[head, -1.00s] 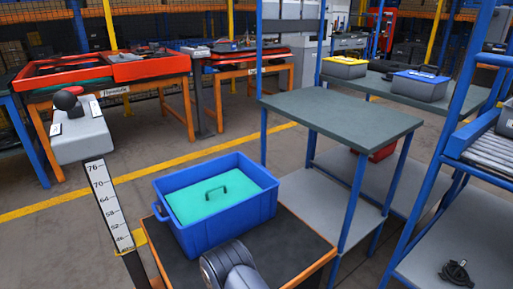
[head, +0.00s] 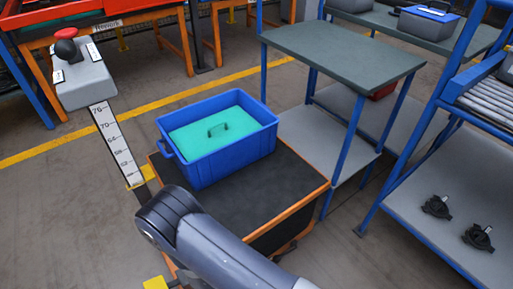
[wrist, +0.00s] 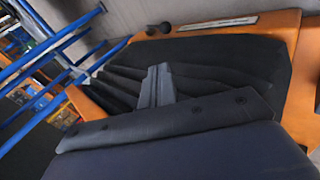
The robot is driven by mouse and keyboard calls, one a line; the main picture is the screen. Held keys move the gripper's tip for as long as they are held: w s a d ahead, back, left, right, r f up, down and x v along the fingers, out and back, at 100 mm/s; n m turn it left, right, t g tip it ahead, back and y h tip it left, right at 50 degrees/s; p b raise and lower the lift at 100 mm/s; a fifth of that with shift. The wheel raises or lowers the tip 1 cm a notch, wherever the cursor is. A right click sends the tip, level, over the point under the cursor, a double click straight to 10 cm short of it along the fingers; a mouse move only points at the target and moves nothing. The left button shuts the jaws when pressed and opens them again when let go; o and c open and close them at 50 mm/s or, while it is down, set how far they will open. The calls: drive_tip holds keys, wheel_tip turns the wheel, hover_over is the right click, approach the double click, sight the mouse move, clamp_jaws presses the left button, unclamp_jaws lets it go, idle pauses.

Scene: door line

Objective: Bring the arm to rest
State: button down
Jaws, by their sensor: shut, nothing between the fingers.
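My arm (head: 215,245) shows at the bottom of the head view as a grey link with a dark rounded joint, in front of the black-topped platform (head: 250,205) with orange edges. My gripper is out of the head view. In the wrist view my gripper (wrist: 157,88) shows as narrow grey fingers close together, shut and empty. A large dark body fills the bottom of that view. Behind the fingers are black ribbed surfaces with an orange border; I cannot tell whether the fingers touch anything.
A blue crate (head: 220,155) with a green handled lid or insert stands on the platform. A post (head: 112,135) with a number scale and red knob stands left. A grey-topped blue table (head: 345,65) is behind, a blue-framed rack (head: 440,205) with black parts right. Open floor lies left.

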drive_tip(key=b, duration=0.6)
hover_over(276, 258)
drive_tip(key=s, duration=0.1)
drive_tip(key=f, duration=1.2)
drive_tip(key=shift+s+d+f, duration=0.2)
drive_tip(key=shift+d, duration=0.15)
drive_tip(key=shift+a+f+b, duration=0.2)
drive_tip(key=shift+f+b, duration=0.2)
drive_tip(key=shift+f, duration=0.15)
drive_tip(key=shift+a+f+b, duration=0.2)
drive_tip(key=shift+f+b, duration=0.15)
drive_tip(key=shift+f, duration=0.15)
drive_tip(key=shift+a+f, duration=0.1)
drive_tip(key=shift+f, duration=0.3)
